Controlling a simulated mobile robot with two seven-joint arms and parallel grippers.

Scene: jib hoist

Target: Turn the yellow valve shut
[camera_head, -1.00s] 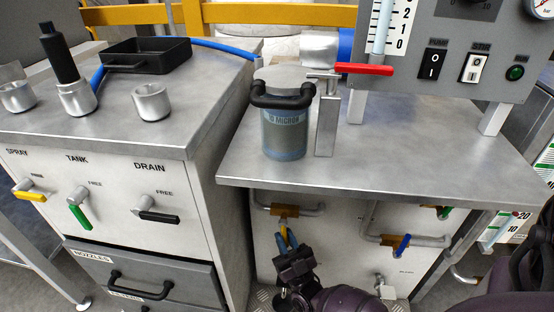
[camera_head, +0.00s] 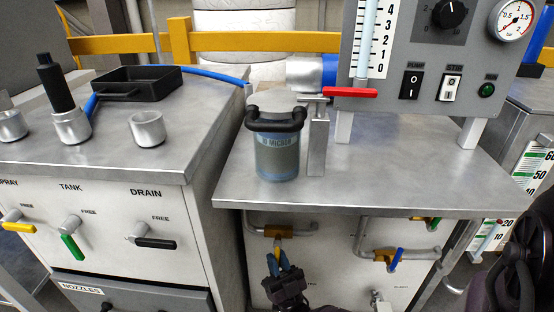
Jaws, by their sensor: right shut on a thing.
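A pipe valve with a brass body (camera_head: 273,231) sits on the panel under the right-hand bench. A small piece of its yellow lever (camera_head: 278,243) shows, pointing down from the body. My right gripper (camera_head: 279,260), with blue fingertips, comes up from the bottom edge and is shut on this lever. The fingers hide the lever's lower part. My left gripper is not in view. Another yellow lever (camera_head: 18,227) lies about level under the SPRAY label on the left cabinet.
A blue-levered valve (camera_head: 396,259) and a partly hidden green-levered one (camera_head: 436,223) are to the right on the same panel. The bench top (camera_head: 350,185) overhangs the gripper. The left cabinet's drawer (camera_head: 130,295) is close on the left.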

